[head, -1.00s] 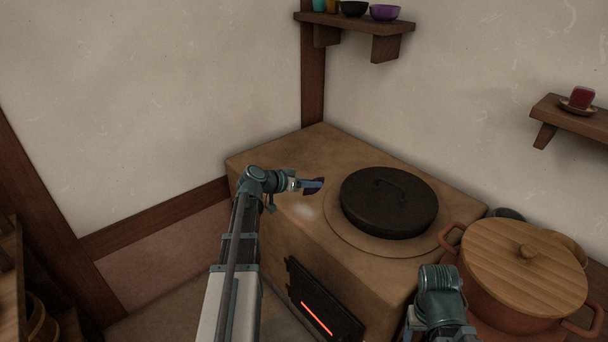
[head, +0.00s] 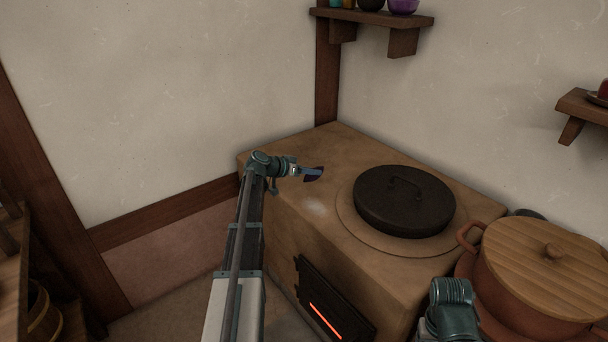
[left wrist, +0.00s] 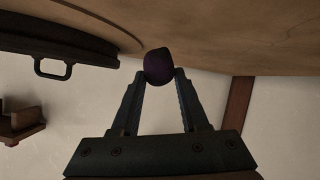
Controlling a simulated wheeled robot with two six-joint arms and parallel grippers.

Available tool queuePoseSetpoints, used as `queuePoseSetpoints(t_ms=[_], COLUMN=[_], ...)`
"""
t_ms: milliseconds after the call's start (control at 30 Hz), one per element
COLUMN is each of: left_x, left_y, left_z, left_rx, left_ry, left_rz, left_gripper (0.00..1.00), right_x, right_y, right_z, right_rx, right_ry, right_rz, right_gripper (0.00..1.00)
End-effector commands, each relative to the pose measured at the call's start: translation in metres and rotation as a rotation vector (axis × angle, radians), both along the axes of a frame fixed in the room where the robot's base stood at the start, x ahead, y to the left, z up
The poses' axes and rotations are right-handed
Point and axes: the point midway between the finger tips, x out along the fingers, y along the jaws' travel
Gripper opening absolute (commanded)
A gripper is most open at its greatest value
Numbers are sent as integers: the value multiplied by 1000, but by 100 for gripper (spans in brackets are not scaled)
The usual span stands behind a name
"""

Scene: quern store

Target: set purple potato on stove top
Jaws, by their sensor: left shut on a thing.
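The purple potato (head: 314,174) is dark and rounded, held at the tips of my left gripper (head: 306,172). In the left wrist view the potato (left wrist: 158,66) sits between the two fingertips, which are shut on it. In the head view, potato and gripper are over the left part of the tan stove top (head: 300,205), left of the black lid. The wrist view shows the potato close to the stove surface; I cannot tell whether it touches. My right arm shows at the lower right of the head view, but its fingers are not visible.
A black lid with a handle (head: 404,201) covers the stove's round ring. A large pot with a wooden lid (head: 550,265) stands to the right. The stove front has a glowing fire door (head: 333,305). Wall shelves (head: 372,17) hold small bowls. The stove's back left is clear.

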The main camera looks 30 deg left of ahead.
Motion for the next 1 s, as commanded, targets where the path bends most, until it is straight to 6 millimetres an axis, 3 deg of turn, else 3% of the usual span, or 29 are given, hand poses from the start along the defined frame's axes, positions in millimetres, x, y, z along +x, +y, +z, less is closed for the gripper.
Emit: queuePoseSetpoints(t_ms=[100, 300, 567, 867, 1000], left_x=[18, 27, 28, 28, 28], left_y=[25, 43, 44, 43, 43], left_z=[-3, -5, -7, -40, -41], left_rx=[-1, -1, -1, -1, -1], left_ry=[-1, 0, 0, 0, 0], left_rz=[1, 0, 0, 0, 0], left_gripper=[0, 0, 0, 0, 0], right_x=[0, 0, 0, 1, 1], right_y=[0, 0, 0, -1, -1], right_z=[-3, -5, -8, -40, -41], right_rx=[-1, -1, -1, -6, -8], right_ry=[0, 0, 0, -2, -2], right_rz=[0, 0, 0, 2, 2], right_gripper=[66, 66, 66, 66, 66])
